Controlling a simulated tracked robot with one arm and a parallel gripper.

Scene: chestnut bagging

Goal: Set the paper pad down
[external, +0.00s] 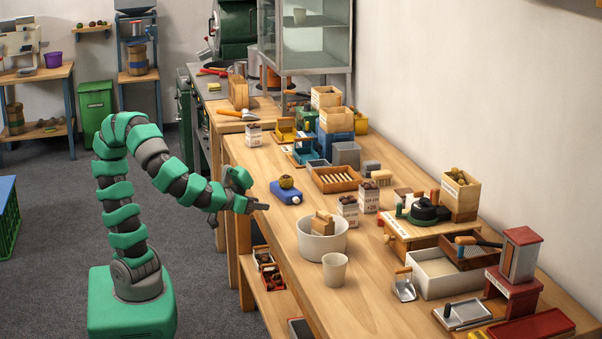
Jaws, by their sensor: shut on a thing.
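My gripper (257,206) is at the left edge of the long wooden workbench (300,262), left of a blue scale-like block (286,193) with a round brownish thing on it. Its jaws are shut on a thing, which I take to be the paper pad. The pad is too small and too hidden by the dark fingers to make out. I cannot tell whether it touches the bench top.
A white round tub (322,246) with wooden pieces and a pale cup (334,270) stand nearer the camera. Printed cartons (348,211), a slatted wooden tray (335,187) and a metal scoop (404,288) stand further right. Bare bench top lies around the blue block.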

